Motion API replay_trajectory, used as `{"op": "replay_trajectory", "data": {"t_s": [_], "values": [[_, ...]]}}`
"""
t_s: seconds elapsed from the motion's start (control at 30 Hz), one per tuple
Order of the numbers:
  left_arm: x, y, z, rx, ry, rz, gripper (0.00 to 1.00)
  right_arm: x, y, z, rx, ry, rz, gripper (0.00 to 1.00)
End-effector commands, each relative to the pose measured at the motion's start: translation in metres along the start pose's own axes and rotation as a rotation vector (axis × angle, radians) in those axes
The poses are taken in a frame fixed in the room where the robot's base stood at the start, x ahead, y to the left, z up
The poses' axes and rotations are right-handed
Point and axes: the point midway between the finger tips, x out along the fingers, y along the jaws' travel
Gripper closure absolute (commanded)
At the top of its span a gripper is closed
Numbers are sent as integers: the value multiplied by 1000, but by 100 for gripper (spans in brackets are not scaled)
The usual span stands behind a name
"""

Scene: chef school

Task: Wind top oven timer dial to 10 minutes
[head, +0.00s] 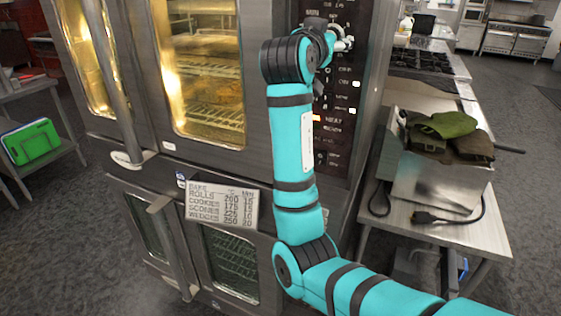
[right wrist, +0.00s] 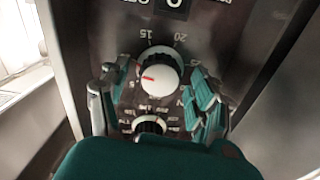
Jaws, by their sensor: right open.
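The top oven (head: 205,75) has a dark control panel (head: 335,135) on its right side. In the right wrist view the timer dial (right wrist: 158,78) is a white knob with a red pointer mark toward the picture's left. Numbers around it, such as 15, 20 and 25, appear upside down. My right gripper (head: 338,42) is at the upper part of the panel. In the right wrist view its two fingers (right wrist: 155,92) are open, one on each side of the dial. I cannot tell whether either touches it. My arm hides part of the panel. My left gripper is not in view.
A second dial (right wrist: 150,125) sits close to the timer dial. A bake-times sign (head: 222,205) hangs below the top oven, whose door has a long vertical handle (head: 108,75). A steel table (head: 460,235) with a metal box and dark mitts stands at the right.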

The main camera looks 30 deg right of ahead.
Motion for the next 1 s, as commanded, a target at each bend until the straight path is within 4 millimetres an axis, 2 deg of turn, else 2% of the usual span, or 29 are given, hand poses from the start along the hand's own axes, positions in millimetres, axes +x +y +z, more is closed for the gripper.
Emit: {"op": "replay_trajectory", "data": {"t_s": [0.03, 0.3, 0.7, 0.87, 0.93, 1.0], "values": [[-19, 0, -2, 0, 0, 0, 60, 1, 0, -10, -96, 4, 5, 36], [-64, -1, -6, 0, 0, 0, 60, 1, -1, -9, -525, 2, 4, 36], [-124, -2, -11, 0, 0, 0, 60, 0, -2, -6, -976, 0, 3, 36], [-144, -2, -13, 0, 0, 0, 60, 0, -3, -5, -1104, 0, 2, 36], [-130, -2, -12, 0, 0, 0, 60, -10, -4, 6, -1108, 2, -4, 36], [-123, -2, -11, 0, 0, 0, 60, -21, -4, 6, -1103, 2, -4, 36]]}}
